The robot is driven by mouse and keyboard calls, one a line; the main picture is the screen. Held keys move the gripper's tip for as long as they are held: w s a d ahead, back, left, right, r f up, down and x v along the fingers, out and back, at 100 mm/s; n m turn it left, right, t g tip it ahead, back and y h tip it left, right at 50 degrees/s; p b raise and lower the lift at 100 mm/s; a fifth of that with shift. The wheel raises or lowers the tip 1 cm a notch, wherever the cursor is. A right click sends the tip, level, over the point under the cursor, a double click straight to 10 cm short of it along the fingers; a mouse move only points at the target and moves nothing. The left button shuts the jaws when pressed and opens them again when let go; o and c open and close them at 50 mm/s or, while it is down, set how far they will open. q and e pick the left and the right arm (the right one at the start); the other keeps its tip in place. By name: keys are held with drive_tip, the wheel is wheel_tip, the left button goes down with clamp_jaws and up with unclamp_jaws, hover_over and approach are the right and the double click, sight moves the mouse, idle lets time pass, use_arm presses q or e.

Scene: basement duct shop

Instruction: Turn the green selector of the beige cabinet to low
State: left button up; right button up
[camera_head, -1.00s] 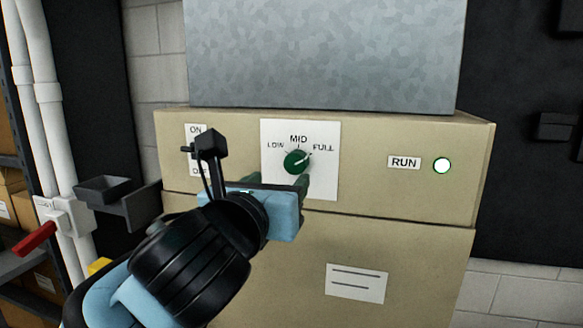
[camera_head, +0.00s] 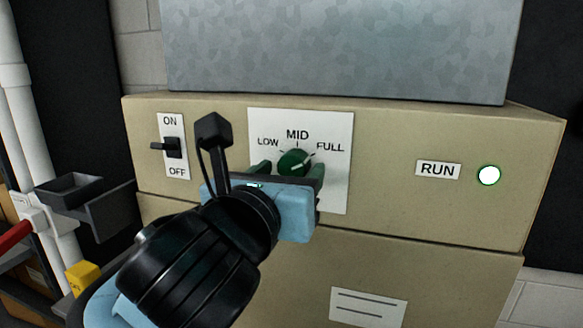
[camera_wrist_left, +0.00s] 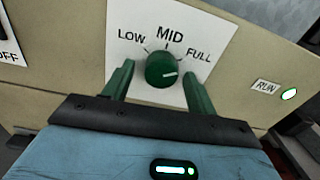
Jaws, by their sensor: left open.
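The beige cabinet (camera_head: 390,200) fills the middle of the head view. Its round green selector (camera_head: 293,161) sits on a white plate marked LOW, MID and FULL, and shows in the left wrist view (camera_wrist_left: 161,69). The selector's white line points right and slightly up, on the FULL side. My left gripper (camera_head: 290,171) is open, with its green fingers on either side of the selector. In the left wrist view the left gripper (camera_wrist_left: 158,72) shows a gap between each finger and the selector. Whether the fingertips reach the plate is unclear. My right gripper is out of view.
An ON/OFF toggle switch (camera_head: 172,147) is left of the plate. A RUN label (camera_head: 438,169) and lit lamp (camera_head: 489,175) are to the right. A dark open tray (camera_head: 75,192) and a red handle (camera_head: 14,236) are at left.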

use_arm(q)
drive_tip(key=shift+s, duration=0.15)
drive_tip(key=shift+c, duration=0.7)
drive_tip(key=c, duration=0.8)
drive_tip(key=shift+c, duration=0.2)
